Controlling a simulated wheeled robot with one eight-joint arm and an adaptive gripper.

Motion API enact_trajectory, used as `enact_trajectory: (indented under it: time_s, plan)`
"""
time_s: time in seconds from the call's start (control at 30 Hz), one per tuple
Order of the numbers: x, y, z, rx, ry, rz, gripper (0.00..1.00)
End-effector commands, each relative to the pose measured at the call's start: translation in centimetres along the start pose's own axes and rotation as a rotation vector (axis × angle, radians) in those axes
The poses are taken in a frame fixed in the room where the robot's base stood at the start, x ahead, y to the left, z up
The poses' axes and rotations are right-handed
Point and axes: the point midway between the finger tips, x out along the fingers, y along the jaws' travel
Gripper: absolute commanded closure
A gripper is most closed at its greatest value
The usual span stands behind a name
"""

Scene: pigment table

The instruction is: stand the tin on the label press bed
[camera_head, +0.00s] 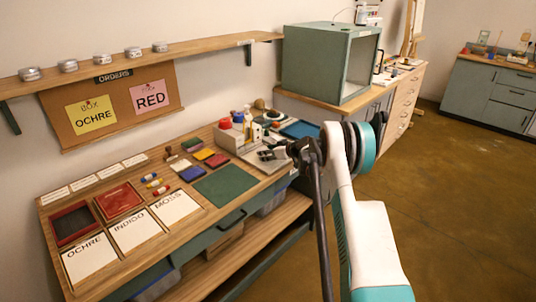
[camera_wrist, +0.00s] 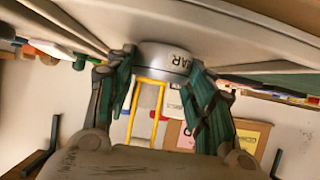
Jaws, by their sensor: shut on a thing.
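My gripper (camera_wrist: 163,85) is shut on a pale metal tin (camera_wrist: 158,58) in the wrist view. The tin sits between the two green-padded fingers and shows a dark label ending in "AR". In the head view my gripper (camera_head: 270,154) is at the right end of the workbench, over or beside a grey metal piece (camera_head: 257,162) that looks like the label press bed. My gripper and arm partly hide that spot. I cannot tell whether the tin touches the bed.
A white box of bottles (camera_head: 230,138) stands just left of my gripper. A green mat (camera_head: 226,185), coloured pads and label cards cover the bench (camera_head: 185,237). A grey booth (camera_head: 325,65) stands behind. Several tins line the shelf (camera_head: 190,46). In the wrist view, a yellow bar frame (camera_wrist: 161,100) is near the tin.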

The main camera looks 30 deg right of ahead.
Motion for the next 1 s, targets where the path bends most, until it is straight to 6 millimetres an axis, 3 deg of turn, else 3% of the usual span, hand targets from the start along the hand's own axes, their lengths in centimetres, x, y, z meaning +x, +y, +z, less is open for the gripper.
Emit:
enact_trajectory:
  time_s: [0.07,0.1,0.2,0.63,1.0]
  plan:
    - [0.1,0.0,0.3,0.000,0.000,0.000,0.76]
    - [0.2,0.0,0.3,0.000,0.000,0.000,0.49]
    - [0.1,0.0,0.2,0.000,0.000,0.000,0.32]
    - [-0.2,0.0,-0.2,0.000,0.000,0.000,0.32]
    - [-7.2,0.1,-0.3,0.001,0.000,0.003,0.32]
